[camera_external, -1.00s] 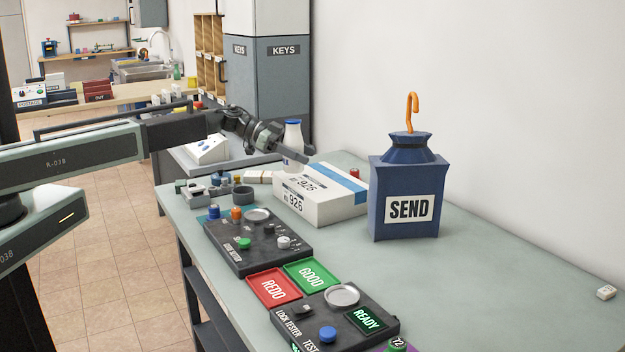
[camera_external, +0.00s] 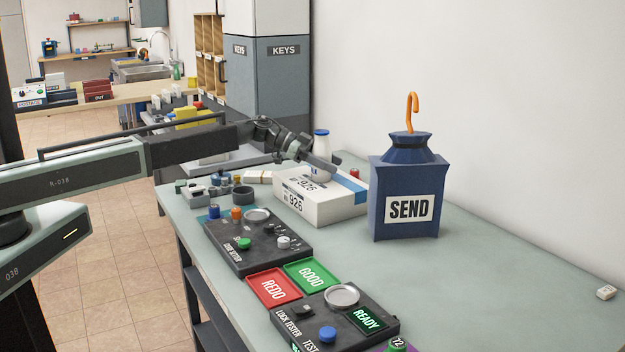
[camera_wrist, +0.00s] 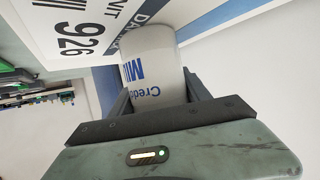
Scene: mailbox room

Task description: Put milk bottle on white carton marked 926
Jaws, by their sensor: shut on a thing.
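The milk bottle (camera_external: 321,158) is white with a blue cap and stands upright in the external view. My gripper (camera_external: 328,164) is shut on it. In the wrist view the bottle (camera_wrist: 153,72) shows blue lettering between my two fingers. The white carton marked 926 (camera_external: 320,208) lies on the table with a blue stripe on top. The bottle is at the carton's top, toward its back. I cannot tell whether the bottle's base touches the carton. The carton's printed face (camera_wrist: 50,25) fills the top left of the wrist view.
A dark blue SEND box (camera_external: 405,175) with an orange hook stands right of the carton. Dark tester panels (camera_external: 258,240) and red and green trays (camera_external: 273,287) lie in front. Small parts (camera_external: 215,188) sit to the left.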

